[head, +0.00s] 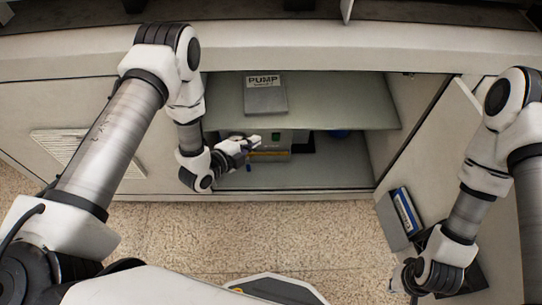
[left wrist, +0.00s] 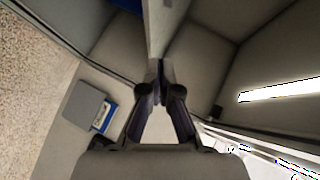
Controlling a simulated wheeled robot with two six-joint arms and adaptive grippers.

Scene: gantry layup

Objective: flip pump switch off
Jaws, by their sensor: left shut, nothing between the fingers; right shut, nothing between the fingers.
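The pump (head: 270,155) is a grey box with a yellowish band, low inside the open cabinet under the shelf. A small green switch (head: 276,136) shows on it; its on or off position is too small to tell. My left gripper (head: 255,141) is shut and empty, reaching into the cabinet just left of the switch. It hides part of the pump, and contact cannot be told. In the left wrist view its closed fingers (left wrist: 160,72) point toward a pale panel edge. My right gripper (head: 413,294) is shut and empty at the bottom right, outside the cabinet.
The open door (head: 455,140) at the right carries a grey holder with a blue-and-white item (head: 404,211), also in the left wrist view (left wrist: 103,116).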

